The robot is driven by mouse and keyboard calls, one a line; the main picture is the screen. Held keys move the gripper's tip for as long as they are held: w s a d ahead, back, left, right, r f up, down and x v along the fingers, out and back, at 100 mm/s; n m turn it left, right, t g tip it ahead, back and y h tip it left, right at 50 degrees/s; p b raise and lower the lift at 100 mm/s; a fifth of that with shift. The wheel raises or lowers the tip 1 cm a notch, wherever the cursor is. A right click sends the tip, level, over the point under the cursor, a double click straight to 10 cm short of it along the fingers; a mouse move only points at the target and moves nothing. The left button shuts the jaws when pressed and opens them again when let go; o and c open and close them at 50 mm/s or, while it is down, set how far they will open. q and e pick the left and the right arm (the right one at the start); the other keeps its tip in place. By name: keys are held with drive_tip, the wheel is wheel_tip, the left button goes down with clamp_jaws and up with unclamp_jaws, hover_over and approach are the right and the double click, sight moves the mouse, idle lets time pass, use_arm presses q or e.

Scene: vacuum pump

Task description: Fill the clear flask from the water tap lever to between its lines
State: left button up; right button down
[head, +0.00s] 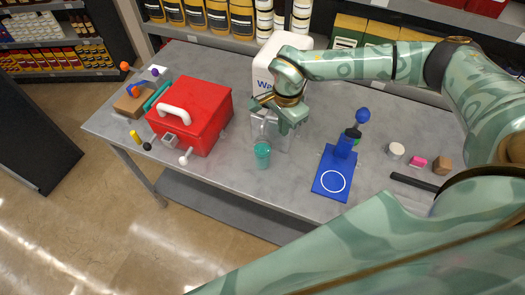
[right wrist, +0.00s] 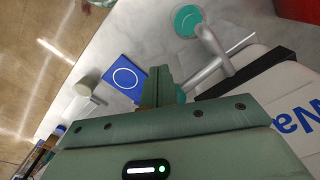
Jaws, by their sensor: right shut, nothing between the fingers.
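The white water dispenser (head: 262,75), with partly hidden blue lettering, stands at the table's back middle. Its grey spout (right wrist: 212,48) shows in the right wrist view; the lever is not clearly seen. A teal-looking vessel (head: 262,155) stands upright below and in front of the spout, probably the clear flask with liquid in it. From above it is a teal disc with a pale rim (right wrist: 188,20). I cannot make out its lines or level. My right gripper (head: 287,118) is shut and empty in front of the dispenser, above and right of the vessel. My left gripper is not in view.
A red box (head: 190,113) with a white handle stands left. A blue pump stand (head: 333,178) with a white ring stands right of the vessel. A white cylinder (head: 396,150), pink block (head: 418,161), brown block (head: 442,165) and black bar (head: 413,182) lie farther right.

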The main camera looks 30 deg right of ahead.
wheel_tip(320, 180, up, 5)
drive_tip(key=s+a+p, duration=0.2)
drive_tip(key=p, duration=0.2)
drive_tip(key=shift+s+a+p, duration=0.15)
drive_tip(key=shift+a+p, duration=0.15)
drive_tip(key=shift+p, duration=0.05)
drive_tip(key=shift+f, duration=0.1)
